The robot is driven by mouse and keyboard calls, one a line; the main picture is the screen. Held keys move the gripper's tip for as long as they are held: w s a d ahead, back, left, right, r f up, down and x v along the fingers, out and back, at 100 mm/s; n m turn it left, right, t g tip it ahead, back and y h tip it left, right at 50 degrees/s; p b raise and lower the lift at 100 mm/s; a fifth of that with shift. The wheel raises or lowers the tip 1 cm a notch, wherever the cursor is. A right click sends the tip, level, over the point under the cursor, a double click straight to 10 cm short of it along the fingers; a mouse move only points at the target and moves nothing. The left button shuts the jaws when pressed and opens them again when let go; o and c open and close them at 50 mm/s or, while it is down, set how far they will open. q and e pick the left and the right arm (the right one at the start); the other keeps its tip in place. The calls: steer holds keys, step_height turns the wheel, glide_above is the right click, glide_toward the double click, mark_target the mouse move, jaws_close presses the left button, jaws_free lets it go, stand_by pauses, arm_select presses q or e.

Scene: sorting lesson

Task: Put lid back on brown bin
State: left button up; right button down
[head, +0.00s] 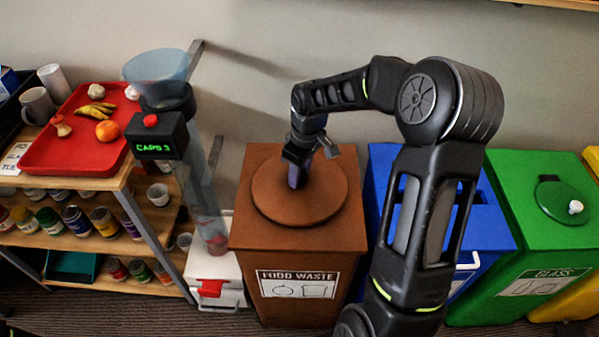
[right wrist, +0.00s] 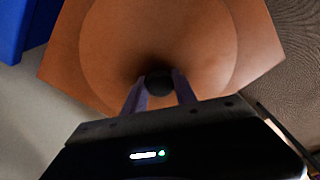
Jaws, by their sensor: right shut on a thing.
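The brown bin (head: 290,249), labelled "FOOD WASTE", stands in the middle of the head view. Its round brown lid (head: 325,200) lies over the bin's top, looking level and roughly centred. Whether it is fully seated or slightly raised, I cannot tell. My right gripper (head: 298,176) points down at the lid's middle. In the right wrist view, the gripper's fingers (right wrist: 160,88) are shut on the lid's dark round knob (right wrist: 158,80). The lid (right wrist: 195,35) and the bin's top (right wrist: 258,55) fill most of that view. My left gripper is not in view.
A blue bin (head: 493,228) stands right of the brown bin, partly behind my right arm. A green glass bin (head: 520,255) and a yellow bin are further right. Left are a clear tube with a "CAPS 3" display (head: 155,148) and a shelf with a red tray (head: 60,158).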

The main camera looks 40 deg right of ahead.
stand_by(0.3)
steer(key=shift+c, duration=2.1)
jaws_free()
steer(key=shift+r, duration=0.1)
steer(key=shift+r+p, duration=2.65)
steer(key=shift+r, duration=0.8)
steer(key=shift+c, duration=0.5)
jaws_close()
